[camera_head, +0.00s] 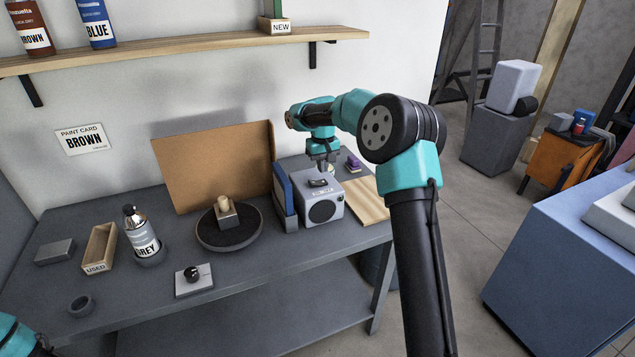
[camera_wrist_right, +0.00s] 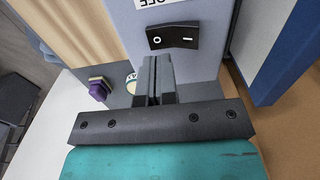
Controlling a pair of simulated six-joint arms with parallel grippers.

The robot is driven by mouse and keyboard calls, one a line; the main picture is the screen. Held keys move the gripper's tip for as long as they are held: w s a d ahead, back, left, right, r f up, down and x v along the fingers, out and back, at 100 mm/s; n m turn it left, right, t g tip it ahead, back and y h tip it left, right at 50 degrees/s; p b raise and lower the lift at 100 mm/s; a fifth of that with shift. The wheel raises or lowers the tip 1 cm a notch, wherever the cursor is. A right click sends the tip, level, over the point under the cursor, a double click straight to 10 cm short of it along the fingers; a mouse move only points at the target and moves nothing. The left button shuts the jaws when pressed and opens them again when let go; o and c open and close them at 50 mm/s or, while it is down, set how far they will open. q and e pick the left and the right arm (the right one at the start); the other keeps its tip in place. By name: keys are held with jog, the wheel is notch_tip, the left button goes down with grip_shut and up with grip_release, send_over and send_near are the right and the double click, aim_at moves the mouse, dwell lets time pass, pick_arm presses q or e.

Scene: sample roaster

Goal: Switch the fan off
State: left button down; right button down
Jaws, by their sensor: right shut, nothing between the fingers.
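The fan (camera_head: 322,209) is a light grey box with a round dark grille on its front, standing on the grey table. Its black rocker switch (camera_head: 318,183) is on the top face. In the right wrist view the switch (camera_wrist_right: 173,38) shows a white O on the left and a dash on the right; I cannot tell which side is pressed. My right gripper (camera_head: 323,165) is shut and empty, just behind the switch. In the wrist view its fingertips (camera_wrist_right: 155,62) point at the fan top (camera_wrist_right: 190,70) close to the switch, apparently apart from it. My left gripper is out of view.
A blue panel (camera_head: 284,190) stands close left of the fan. A wooden board (camera_head: 365,200) lies to its right, and a small purple object (camera_head: 353,162) is behind. A turntable (camera_head: 228,238), grey spray can (camera_head: 141,232) and cardboard sheet (camera_head: 215,165) are farther left.

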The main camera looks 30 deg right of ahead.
aim_at(322, 182)
jog(key=shift+r, duration=1.6)
